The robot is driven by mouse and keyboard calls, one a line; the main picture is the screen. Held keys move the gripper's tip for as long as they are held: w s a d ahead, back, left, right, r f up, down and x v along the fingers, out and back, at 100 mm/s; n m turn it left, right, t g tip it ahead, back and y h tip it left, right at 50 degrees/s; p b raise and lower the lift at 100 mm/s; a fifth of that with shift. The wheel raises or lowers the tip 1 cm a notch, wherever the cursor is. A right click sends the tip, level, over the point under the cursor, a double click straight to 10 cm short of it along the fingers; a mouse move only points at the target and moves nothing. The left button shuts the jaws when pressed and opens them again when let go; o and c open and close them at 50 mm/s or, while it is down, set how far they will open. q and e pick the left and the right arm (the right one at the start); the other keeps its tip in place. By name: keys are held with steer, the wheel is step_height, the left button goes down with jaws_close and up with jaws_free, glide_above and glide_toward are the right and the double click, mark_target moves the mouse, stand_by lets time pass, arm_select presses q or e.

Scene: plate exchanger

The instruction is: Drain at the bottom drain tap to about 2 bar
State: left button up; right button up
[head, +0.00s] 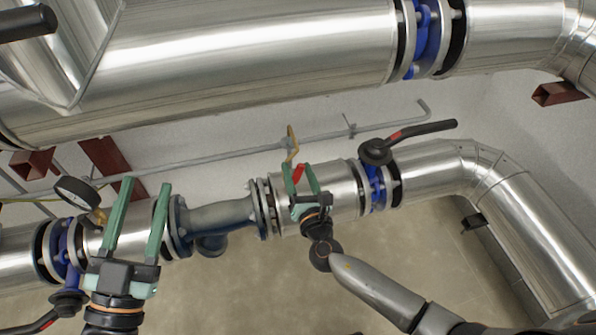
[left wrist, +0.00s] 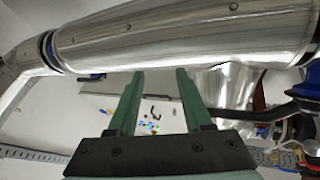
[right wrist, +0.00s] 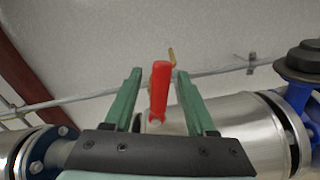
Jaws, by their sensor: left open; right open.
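The tap's red lever (head: 299,173) stands at the lower insulated pipe, and it also shows in the right wrist view (right wrist: 159,90). My right gripper (right wrist: 156,72) is open, with one finger on each side of the red lever. Whether a finger touches it, I cannot tell. The tap body is mostly hidden behind the gripper. A round pressure gauge (head: 76,193) sits on a brass fitting at the left; its reading is too small to make out. My left gripper (head: 146,184) is open and empty in front of the lower pipe, right of the gauge.
A black-handled valve (head: 376,151) stands right of my right gripper. A grey-blue fitting (head: 220,214) lies between my grippers. A large silver pipe (head: 230,60) crosses above. A thin grey pipe (head: 220,157) runs along the wall behind. The floor below is clear.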

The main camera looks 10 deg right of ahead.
steer(key=shift+s, duration=0.15)
arm_select(q)
step_height(320, 180, down, 7)
steer(key=w+n+g+y+p, duration=0.1)
steer(key=n+g+y, duration=0.1)
steer(key=shift+w+a+r+g, duration=0.15)
steer(key=shift+a+g, duration=0.1)
steer(key=shift+g, duration=0.05)
arm_select(e)
steer(key=s, duration=1.2)
steer(key=shift+s+d, duration=0.15)
steer(key=shift+d, duration=0.1)
